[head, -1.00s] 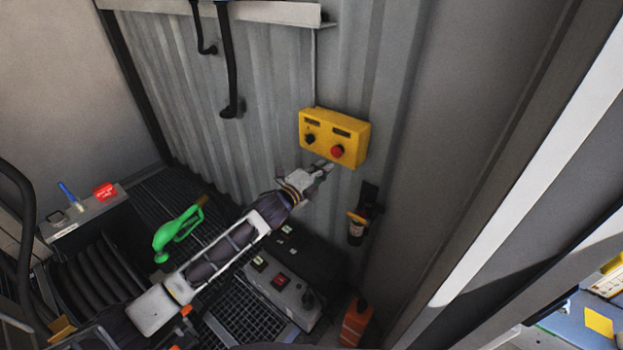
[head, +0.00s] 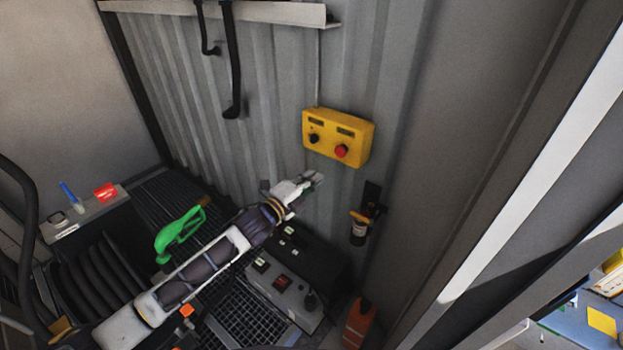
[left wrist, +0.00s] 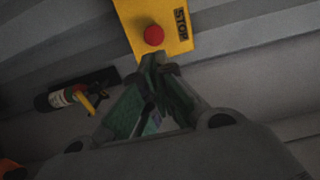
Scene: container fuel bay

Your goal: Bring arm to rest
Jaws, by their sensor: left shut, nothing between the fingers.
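My left gripper (head: 316,178) reaches up from the lower left in the head view. It is shut and empty, below and slightly left of the yellow control box (head: 338,136) on the corrugated wall, and apart from it. The box carries a red button (head: 341,151) and a black knob (head: 314,138). In the left wrist view the shut fingertips (left wrist: 155,60) point toward the yellow box (left wrist: 178,18), whose red button (left wrist: 154,35) appears just beyond them. My right gripper is not in view.
A green fuel nozzle (head: 180,235) lies left of my arm. A grey control unit (head: 283,290) stands below it. A wall-mounted bottle (head: 358,230) hangs to the right, with an orange container (head: 358,323) on the floor.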

